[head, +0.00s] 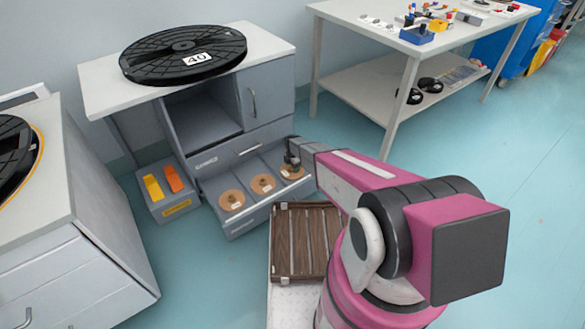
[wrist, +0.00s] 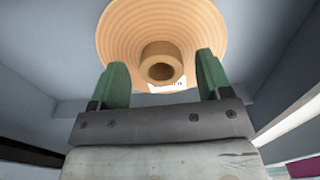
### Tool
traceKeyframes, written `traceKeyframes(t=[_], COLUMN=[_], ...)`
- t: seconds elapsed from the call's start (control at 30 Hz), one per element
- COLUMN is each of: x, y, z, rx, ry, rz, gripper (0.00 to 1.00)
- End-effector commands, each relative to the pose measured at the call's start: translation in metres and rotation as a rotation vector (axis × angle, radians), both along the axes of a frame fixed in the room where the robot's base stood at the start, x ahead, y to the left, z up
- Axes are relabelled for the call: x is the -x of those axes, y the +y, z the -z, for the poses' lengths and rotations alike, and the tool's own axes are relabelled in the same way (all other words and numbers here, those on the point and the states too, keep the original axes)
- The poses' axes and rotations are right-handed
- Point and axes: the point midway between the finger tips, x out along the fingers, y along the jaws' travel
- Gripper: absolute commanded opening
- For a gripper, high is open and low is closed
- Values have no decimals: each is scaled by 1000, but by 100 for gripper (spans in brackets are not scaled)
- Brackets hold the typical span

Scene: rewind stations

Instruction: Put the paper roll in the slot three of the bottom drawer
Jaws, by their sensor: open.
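The bottom drawer (head: 240,229) of the grey cabinet is pulled out, with dividers between its slots. A tan paper roll (head: 292,173) lies flat in the right-hand slot, partly hidden by my gripper (head: 292,160). Two similar rolls lie in the left slot (head: 232,200) and middle slot (head: 262,184). In the wrist view, the paper roll (wrist: 120,35) shows its raised core with a hole. My gripper (wrist: 162,72) is open, its green fingers on either side of the core with gaps. A white label beside the core is partly hidden.
A large black reel marked 40 (head: 184,54) lies on the cabinet top. A grey box with yellow and orange pieces (head: 168,208) stands left of the drawer. A brown slatted crate (head: 306,242) is in front of it. A white workbench (head: 400,40) stands behind to the right.

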Motion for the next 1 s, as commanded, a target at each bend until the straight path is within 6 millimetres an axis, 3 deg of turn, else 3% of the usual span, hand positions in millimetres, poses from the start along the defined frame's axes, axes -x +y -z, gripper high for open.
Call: traceKeyframes(t=[0.4, 0.73, 0.87, 1.0], x=[2, 2, 16, 49], y=[0, -1, -11, -34], z=[-81, -114, -135, -177], rx=[0, 0, -1, 0], ry=[-1, 0, -1, -2], rz=[0, 9, 99, 330], gripper=[72, 72, 72, 72])
